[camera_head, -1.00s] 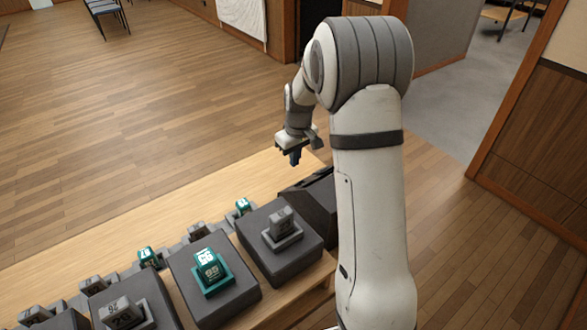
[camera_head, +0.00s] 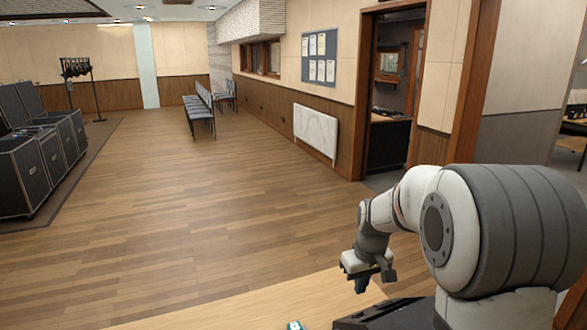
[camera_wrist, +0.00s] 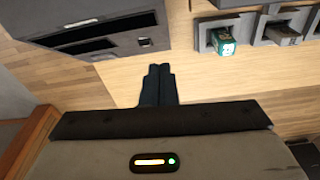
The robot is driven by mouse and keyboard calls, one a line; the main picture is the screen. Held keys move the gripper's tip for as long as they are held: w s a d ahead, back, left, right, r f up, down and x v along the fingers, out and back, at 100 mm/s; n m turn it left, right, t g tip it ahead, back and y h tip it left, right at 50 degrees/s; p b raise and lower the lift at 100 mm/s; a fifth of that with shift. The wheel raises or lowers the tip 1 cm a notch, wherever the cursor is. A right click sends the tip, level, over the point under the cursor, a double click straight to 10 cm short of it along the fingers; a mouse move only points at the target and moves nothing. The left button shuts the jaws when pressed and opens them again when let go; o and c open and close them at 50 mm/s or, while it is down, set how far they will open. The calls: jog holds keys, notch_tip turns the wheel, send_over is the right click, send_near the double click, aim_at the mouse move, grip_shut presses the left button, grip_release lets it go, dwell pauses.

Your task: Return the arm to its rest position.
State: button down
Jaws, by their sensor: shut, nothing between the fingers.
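My gripper (camera_head: 361,285) shows at the lower right of the head view, at the end of my bent arm. It points down over the wooden table (camera_head: 250,305) and holds nothing. In the wrist view its two dark fingers (camera_wrist: 157,84) are together above bare light wood. A dark grey box (camera_wrist: 100,35) with a slot lies beyond the fingers. A teal fader cap (camera_wrist: 222,42) and a grey fader cap (camera_wrist: 282,36) sit on their grey bases at the upper right, apart from the gripper. In the head view only a small teal cap (camera_head: 294,325) shows at the bottom edge.
The wooden floor (camera_head: 220,220) is open beyond the table. Black cases (camera_head: 40,150) stand at the left, and a row of chairs (camera_head: 200,115) stands farther back. A white panel (camera_head: 316,130) and a doorway are at the right.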

jog(key=s+a+r+m, duration=0.1)
jog(key=s+r, duration=0.2)
jog(key=s, duration=0.9)
jog(key=s+a+r+m+t, duration=0.1)
jog(key=s+r+m, duration=0.1)
jog(key=s, duration=1)
jog(key=shift+r, duration=0.6)
